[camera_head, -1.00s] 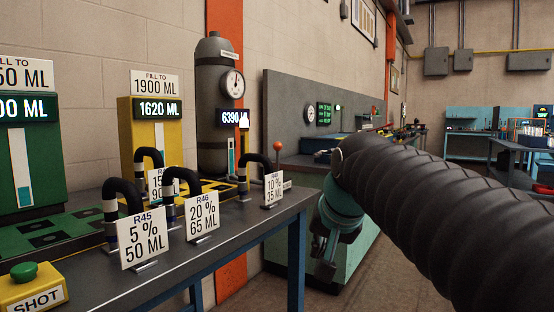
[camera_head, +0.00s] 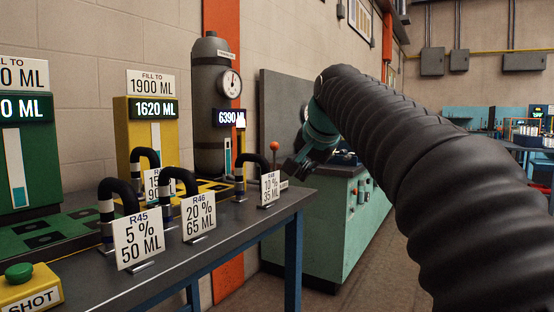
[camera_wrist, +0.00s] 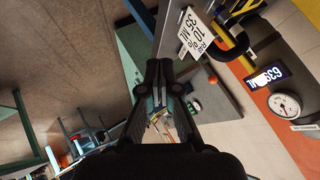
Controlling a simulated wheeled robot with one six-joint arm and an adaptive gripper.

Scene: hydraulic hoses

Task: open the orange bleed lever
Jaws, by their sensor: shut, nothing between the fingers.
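The bleed lever is an upright rod with an orange ball knob (camera_head: 275,146), standing at the right end of the bench behind a 10 % 35 ML card (camera_head: 270,188). In the wrist view the orange knob (camera_wrist: 212,79) is just right of my fingers. My gripper (camera_head: 290,171) is shut and empty, pointing down and left. In the head view it appears right of the lever and a little lower than the knob. I see no contact between them. In the wrist view the closed fingertips (camera_wrist: 160,66) point towards the bench edge.
Black curved hoses stand on the bench behind cards R45 (camera_head: 138,239) and R46 (camera_head: 198,215). A green cabinet (camera_head: 325,230) stands right of the bench, with floor between.

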